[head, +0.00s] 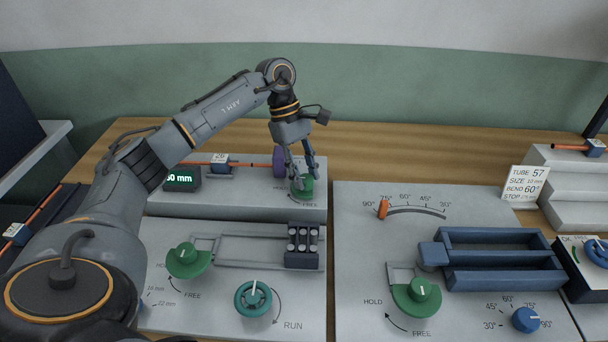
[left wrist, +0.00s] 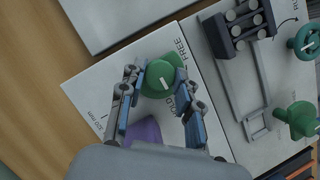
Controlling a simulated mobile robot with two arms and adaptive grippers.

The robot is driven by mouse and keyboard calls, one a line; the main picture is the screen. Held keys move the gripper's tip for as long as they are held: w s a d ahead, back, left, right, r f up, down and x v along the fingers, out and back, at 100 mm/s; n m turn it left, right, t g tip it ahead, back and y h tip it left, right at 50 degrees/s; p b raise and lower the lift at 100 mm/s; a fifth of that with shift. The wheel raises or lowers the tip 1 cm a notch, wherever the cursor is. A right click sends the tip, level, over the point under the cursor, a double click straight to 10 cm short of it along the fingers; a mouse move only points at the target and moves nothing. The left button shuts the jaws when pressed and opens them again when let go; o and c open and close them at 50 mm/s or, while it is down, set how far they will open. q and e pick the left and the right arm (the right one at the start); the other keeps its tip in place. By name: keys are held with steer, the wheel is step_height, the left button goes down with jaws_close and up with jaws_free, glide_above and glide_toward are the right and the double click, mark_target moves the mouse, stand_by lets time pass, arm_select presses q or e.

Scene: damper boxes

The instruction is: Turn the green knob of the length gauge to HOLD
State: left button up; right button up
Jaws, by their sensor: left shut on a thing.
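The length gauge (head: 235,201) is the raised grey box at the back left, with a green-lit display (head: 181,178) whose reading ends in "0 mm". Its green knob (head: 304,191) sits at the right end, beside HOLD and FREE lettering that my gripper partly covers. My left gripper (head: 303,178) reaches down from above and is shut on this knob. In the left wrist view the green knob (left wrist: 159,78) lies between the two fingers. A white mark shows on it; I cannot tell exactly which word it points at. A purple block (head: 279,162) stands just left of the knob.
An orange tube (head: 248,165) with a tag lies along the gauge. In front are a panel with another green knob (head: 187,258) and a teal wheel (head: 253,298). To the right, a bending panel has a green knob (head: 416,294), blue channel (head: 500,238) and blue dial (head: 526,319).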

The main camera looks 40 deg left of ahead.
stand_by(0.4)
arm_select(q)
steer(key=o, duration=1.1)
steer(key=shift+o, duration=0.2)
steer(key=shift+r, duration=0.1)
steer(key=v, duration=1.1)
steer(key=shift+r, duration=0.35)
steer(key=shift+w+a, duration=0.15)
